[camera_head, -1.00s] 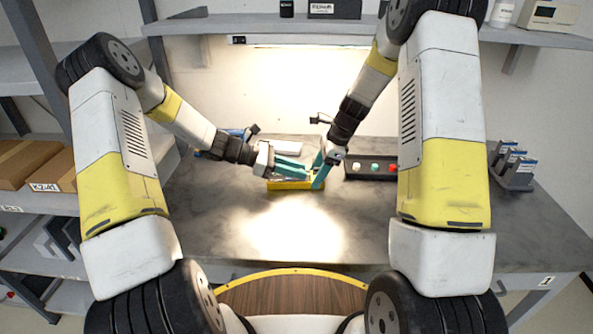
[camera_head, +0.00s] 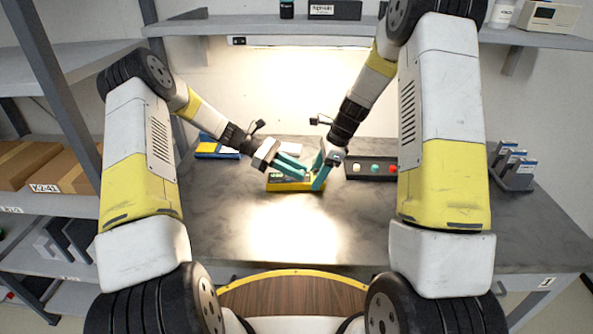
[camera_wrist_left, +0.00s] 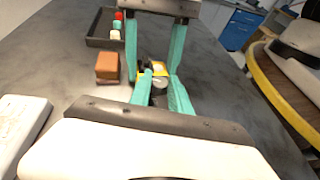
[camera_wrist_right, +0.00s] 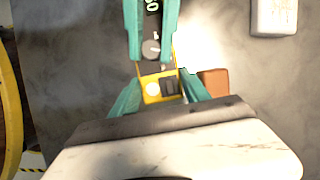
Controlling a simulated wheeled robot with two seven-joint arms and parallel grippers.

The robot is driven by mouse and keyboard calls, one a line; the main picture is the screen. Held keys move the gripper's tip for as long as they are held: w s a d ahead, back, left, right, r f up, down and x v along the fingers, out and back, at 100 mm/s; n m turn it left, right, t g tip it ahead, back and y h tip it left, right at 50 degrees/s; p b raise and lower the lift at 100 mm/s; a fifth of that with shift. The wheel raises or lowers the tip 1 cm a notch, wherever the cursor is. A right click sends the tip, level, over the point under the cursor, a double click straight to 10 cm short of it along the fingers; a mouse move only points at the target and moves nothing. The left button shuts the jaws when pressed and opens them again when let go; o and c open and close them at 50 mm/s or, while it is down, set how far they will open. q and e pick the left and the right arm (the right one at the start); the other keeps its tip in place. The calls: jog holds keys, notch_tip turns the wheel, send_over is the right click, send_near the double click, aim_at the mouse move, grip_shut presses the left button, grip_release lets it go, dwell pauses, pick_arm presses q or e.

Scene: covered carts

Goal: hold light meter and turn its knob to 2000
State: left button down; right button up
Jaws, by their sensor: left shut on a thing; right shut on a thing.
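The yellow light meter (camera_head: 290,186) is on the grey table, below both grippers. In the right wrist view its yellow end (camera_wrist_right: 152,88), grey round knob (camera_wrist_right: 151,48) and part of a dark display (camera_wrist_right: 152,6) with green digits show. The knob's scale is too small to read. My right gripper (camera_head: 318,186) is shut on the meter's body near its right end. My left gripper (camera_head: 303,177) reaches in from the left, its teal fingers on both sides of the knob, shut on it. In the left wrist view the meter (camera_wrist_left: 153,70) is partly hidden by the fingers.
A white case (camera_head: 264,148) and a blue-yellow item (camera_head: 212,150) lie behind left. A brown block (camera_wrist_left: 107,67) is close by. The table front is clear. A shelf (camera_head: 260,27) spans the back wall.

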jog(key=shift+s, duration=0.1)
pick_arm(q)
jog(key=c, duration=1.2)
grip_release()
jog(key=v, duration=1.2)
jog(key=shift+a+f, duration=0.1)
pick_arm(e)
jog(key=o, duration=1.7)
